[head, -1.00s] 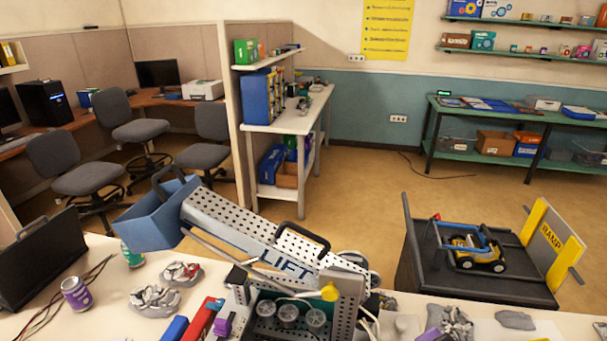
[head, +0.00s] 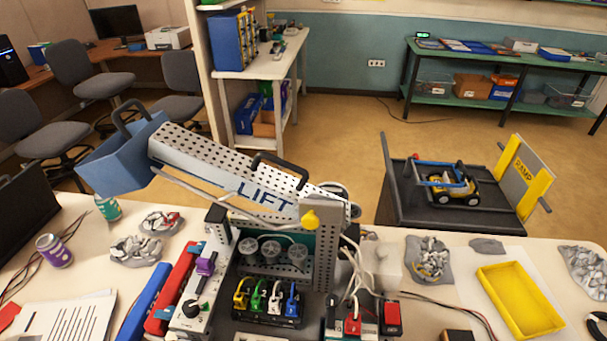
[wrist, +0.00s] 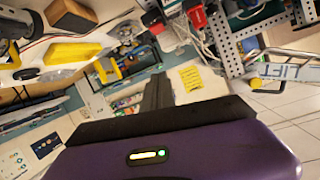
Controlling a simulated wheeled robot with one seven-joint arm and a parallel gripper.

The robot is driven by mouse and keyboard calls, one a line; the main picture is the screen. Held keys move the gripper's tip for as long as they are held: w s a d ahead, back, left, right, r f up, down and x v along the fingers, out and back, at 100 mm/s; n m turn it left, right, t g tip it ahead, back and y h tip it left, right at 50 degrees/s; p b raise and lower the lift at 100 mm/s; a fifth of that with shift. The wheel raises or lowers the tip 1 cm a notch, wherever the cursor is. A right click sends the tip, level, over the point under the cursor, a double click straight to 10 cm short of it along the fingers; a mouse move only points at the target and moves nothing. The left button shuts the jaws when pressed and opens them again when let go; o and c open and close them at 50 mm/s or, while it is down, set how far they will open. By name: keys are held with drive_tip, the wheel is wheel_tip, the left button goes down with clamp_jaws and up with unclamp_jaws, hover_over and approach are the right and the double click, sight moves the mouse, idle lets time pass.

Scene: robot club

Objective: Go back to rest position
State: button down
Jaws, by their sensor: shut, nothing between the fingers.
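My gripper (wrist: 158,92) shows in the wrist view as a purple housing with a small lit strip and dark fingers. The fingers are together with nothing between them. The gripper is clear of the bench things, which appear tilted and at a distance beyond it. It does not show in the head view. The grey lift arm (head: 235,178) with the word LIFT stands at the middle of the bench in the head view. Its blue bucket (head: 122,157) is at the left end. Part of the lift also shows at the right of the wrist view (wrist: 290,70).
The workbench (head: 225,262) holds a yellow tray (head: 520,300), red (head: 172,290) and blue (head: 143,303) bars, a purple can (head: 54,251) and colored plugs (head: 268,297). A dark platform (head: 400,200) carries a toy vehicle (head: 452,185) beside the yellow RAMP panel (head: 524,178). Open floor lies behind.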

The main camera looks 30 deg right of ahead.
drive_tip(key=s+a+n+t+y+b, duration=0.2)
drive_tip(key=s+a+n+t+y, duration=0.1)
drive_tip(key=n+y, duration=0.6)
drive_tip(key=shift+s+a+n+t, duration=0.45)
drive_tip(key=shift+s+a, duration=0.2)
drive_tip(key=shift+a, duration=0.25)
